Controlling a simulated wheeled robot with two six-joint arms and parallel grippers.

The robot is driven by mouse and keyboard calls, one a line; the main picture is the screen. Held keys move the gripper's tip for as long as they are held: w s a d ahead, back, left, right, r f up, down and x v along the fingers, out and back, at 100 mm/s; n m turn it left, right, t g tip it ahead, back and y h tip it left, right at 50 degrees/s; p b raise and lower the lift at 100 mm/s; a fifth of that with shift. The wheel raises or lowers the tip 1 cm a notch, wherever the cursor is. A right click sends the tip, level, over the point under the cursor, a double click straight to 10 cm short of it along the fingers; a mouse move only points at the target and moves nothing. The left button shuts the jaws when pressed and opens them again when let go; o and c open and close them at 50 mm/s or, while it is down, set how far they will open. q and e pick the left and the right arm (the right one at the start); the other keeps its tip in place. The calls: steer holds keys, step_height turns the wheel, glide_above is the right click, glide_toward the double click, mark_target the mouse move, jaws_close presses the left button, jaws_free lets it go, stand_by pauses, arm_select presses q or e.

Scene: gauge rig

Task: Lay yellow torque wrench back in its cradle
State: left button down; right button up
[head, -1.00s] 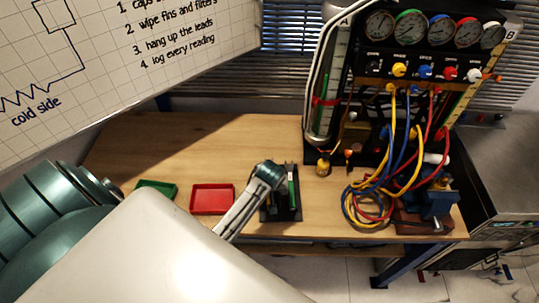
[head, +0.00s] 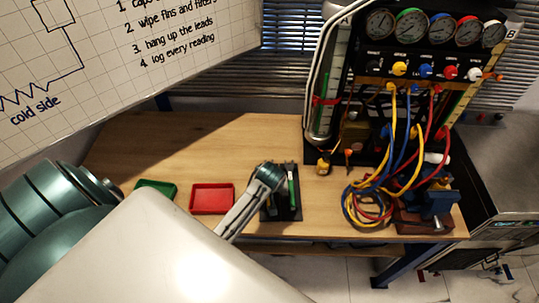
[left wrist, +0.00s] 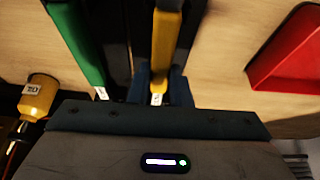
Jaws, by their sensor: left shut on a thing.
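The yellow torque wrench (left wrist: 166,42) shows in the left wrist view, its end with a small white tag between the fingers of my left gripper (left wrist: 160,90). The gripper is shut on it. The black cradle (left wrist: 116,30) lies below, with the green wrench (left wrist: 76,42) to the left, roughly parallel to the yellow one. In the head view the cradle (head: 284,212) is on the bench, the green wrench (head: 292,190) stands out on it, and my arm hides the yellow wrench. I cannot tell whether the yellow wrench touches the cradle. My right gripper is not in view.
A red tray (head: 212,199) and a green tray (head: 157,189) stand left of the cradle. Coiled hoses (head: 366,208), a blue vise (head: 438,204) and the gauge rig (head: 420,70) are to the right. A yellow tagged item (left wrist: 38,98) is left in the wrist view. Bench behind the trays is clear.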

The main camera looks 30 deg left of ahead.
arm_select(q)
steer(key=shift+f, duration=0.15)
steer(key=c, duration=1.3)
jaws_free()
steer(key=shift+o, duration=0.2)
steer(key=b+v, duration=0.2)
steer(key=v, duration=0.8)
steer(key=shift+f+b, duration=0.1)
steer(key=shift+b, duration=0.25)
steer(key=shift+s+d+r, duration=0.15)
steer(key=shift+r, duration=0.3)
